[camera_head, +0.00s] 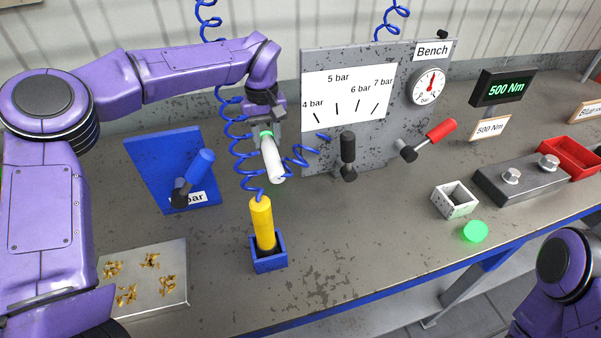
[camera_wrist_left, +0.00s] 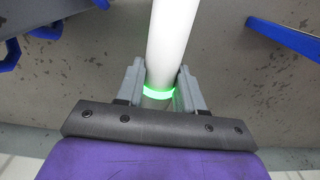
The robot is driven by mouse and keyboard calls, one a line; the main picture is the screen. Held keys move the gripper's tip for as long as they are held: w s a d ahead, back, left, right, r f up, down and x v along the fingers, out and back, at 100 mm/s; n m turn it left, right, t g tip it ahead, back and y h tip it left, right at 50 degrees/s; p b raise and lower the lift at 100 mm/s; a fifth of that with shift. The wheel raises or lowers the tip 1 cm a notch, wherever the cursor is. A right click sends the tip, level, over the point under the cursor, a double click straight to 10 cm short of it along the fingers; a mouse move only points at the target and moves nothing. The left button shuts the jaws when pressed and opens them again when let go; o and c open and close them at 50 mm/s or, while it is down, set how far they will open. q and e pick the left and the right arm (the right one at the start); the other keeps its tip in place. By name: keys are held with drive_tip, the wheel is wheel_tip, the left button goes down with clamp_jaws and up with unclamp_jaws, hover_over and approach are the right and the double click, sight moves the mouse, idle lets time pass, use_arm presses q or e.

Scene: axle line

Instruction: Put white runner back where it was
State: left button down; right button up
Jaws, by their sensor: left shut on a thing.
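The white runner (camera_head: 273,162) is a white cylinder with a green ring near its upper end. My left gripper (camera_head: 266,131) is shut on it near that ring and holds it tilted above the bench. In the left wrist view the runner (camera_wrist_left: 170,40) runs up and away between the two grey fingers of the gripper (camera_wrist_left: 160,90). A yellow runner (camera_head: 262,222) stands in a blue square holder (camera_head: 269,264) just below. A white speckled square holder (camera_head: 455,209) on the right looks empty. My right gripper is out of view.
A grey panel (camera_head: 320,150) with a gauge (camera_head: 428,87), black lever (camera_head: 348,150) and red lever (camera_head: 437,132) stands behind. A blue lever plate (camera_head: 145,160) is left. Coiled blue hoses hang near the white runner. A green disc (camera_head: 475,231) lies by the white holder.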

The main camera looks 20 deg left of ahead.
use_arm(q)
drive_tip(key=f, duration=0.5)
drive_tip(key=f+p, duration=0.1)
drive_tip(key=f, duration=0.2)
drive_tip(key=shift+s, duration=0.35)
drive_tip(key=c, duration=1.1)
unclamp_jaws()
drive_tip(key=shift+f, duration=0.2)
drive_tip(key=o, duration=0.4)
drive_tip(key=shift+s+d, duration=0.1)
drive_tip(key=shift+r, duration=0.1)
